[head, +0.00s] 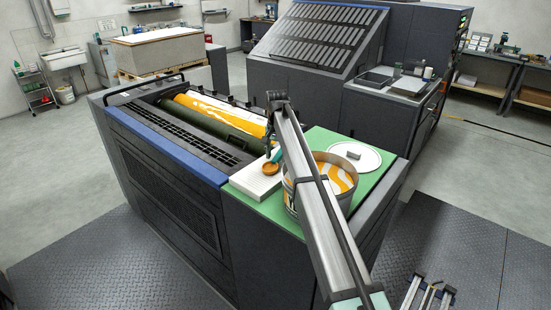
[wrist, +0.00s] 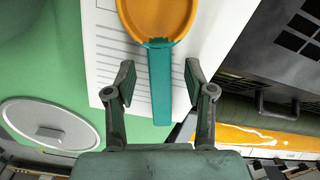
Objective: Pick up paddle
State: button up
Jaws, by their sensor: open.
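The paddle has a teal handle (wrist: 160,90) and a round orange, ink-coloured head (wrist: 157,18). It lies on a white lined pad (wrist: 105,45) in the wrist view. In the head view, its orange head (head: 271,169) shows on the pad (head: 250,182), beside the ink bucket. My gripper (wrist: 160,83) is open, with one finger on each side of the handle and a visible gap on both sides. I cannot tell its exact height above the handle. In the head view, my arm partly hides the gripper and handle.
An open bucket of orange ink (head: 292,200) stands right of the pad on a green surface (head: 318,139), partly behind my arm. A white lid (head: 369,158) lies beyond it. Press rollers (head: 215,122) lie to the left. Some green surface is clear.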

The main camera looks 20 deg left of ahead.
aim_at(276, 157)
jog(key=shift+f, duration=0.3)
grip_shut()
jog(key=shift+r, duration=0.15)
notch_tip(276, 157, up, 20)
jog(key=b, duration=0.5)
jog(key=c, duration=0.7)
grip_release()
grip_shut()
